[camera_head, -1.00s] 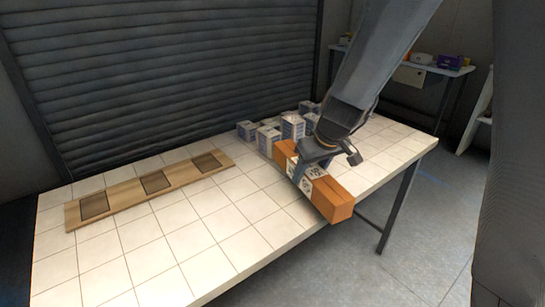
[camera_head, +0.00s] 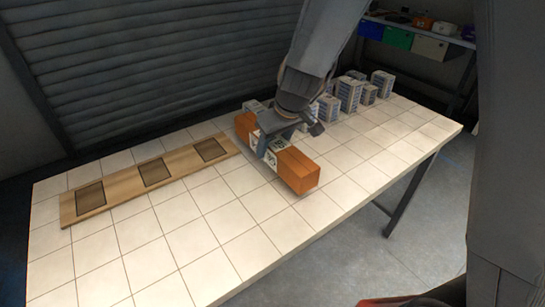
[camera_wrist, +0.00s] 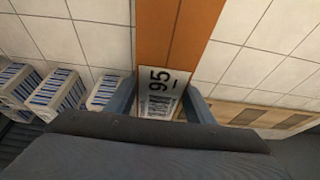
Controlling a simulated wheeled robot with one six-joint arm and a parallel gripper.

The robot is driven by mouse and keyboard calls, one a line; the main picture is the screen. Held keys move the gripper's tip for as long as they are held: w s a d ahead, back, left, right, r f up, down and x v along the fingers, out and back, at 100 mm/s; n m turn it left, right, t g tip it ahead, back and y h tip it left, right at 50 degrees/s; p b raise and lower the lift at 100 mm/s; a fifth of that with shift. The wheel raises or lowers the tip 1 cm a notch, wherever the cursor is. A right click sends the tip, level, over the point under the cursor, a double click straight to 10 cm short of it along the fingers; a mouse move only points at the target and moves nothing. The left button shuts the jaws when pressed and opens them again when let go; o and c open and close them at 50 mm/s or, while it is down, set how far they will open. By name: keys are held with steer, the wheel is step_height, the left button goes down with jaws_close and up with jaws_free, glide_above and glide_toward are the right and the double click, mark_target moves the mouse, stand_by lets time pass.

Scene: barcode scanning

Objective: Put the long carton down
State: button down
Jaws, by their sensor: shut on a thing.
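The long carton (camera_head: 293,168) is orange-brown with a white printed label. My gripper (camera_head: 268,143) is shut on it around its middle, from above. In the wrist view the carton (camera_wrist: 172,35) runs between the two fingers (camera_wrist: 160,100), and a label (camera_wrist: 158,92) with "95" and a barcode shows there. The carton is over the white tiled table (camera_head: 220,222); I cannot tell whether it touches the top. My arm hides part of its far side.
A wooden board (camera_head: 126,186) with three dark square recesses lies at the table's left. Several small white-and-blue boxes (camera_head: 349,93) stand along the back right, also in the wrist view (camera_wrist: 58,92). The front and middle tiles are clear. A shuttered wall stands behind.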

steer(key=shift+f+b, duration=0.85)
steer(key=shift+f, duration=1.3)
steer(key=shift+f, duration=0.15)
steer(key=c, duration=0.8)
jaws_free()
steer(key=shift+c, duration=0.2)
steer(key=p+v, duration=0.1)
steer(key=v, duration=0.9)
steer(key=shift+s+d+r+p, duration=0.1)
steer(key=shift+s+r+p, duration=0.05)
steer(key=shift+r+p, duration=0.2)
steer(key=shift+s+d+r, duration=0.2)
steer(key=shift+s+r, duration=0.1)
steer(key=shift+r, duration=0.35)
